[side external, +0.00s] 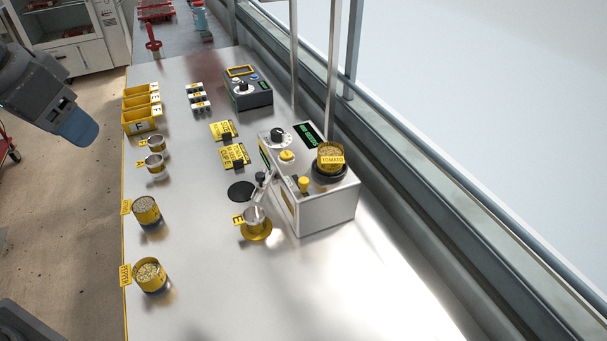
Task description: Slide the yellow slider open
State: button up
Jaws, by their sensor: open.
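The seeder (329,211) is a silver box at the right of the bench. A small yellow upright knob (304,184) stands on its top near the front edge, and looks like the yellow slider. How far along its travel it sits is too small to tell. A round yellow button (287,155) is behind it. A yellow TOMATO container (331,157) sits in a dark round holder on the seeder. A metal spout leans from its left side over a metal cup (254,216) on a yellow disc.
Seed tins (147,211) and (151,276), small cups (156,164) and yellow bins (142,118) line the bench's left side. Yellow cards (234,156) lie left of the seeder. A dark control box (247,92) stands behind. Metal posts rise behind the seeder. The front bench is clear.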

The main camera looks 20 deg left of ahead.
jog(key=w+d+r+m+g, duration=0.1)
jog(key=w+d+r, duration=0.3)
jog(key=w, duration=0.6)
jog(key=m+g, duration=0.4)
send_over(304, 180)
notch_tip(304, 180, down, 11)
notch_tip(304, 180, down, 14)
jog(key=shift+r, duration=0.2)
grip_shut()
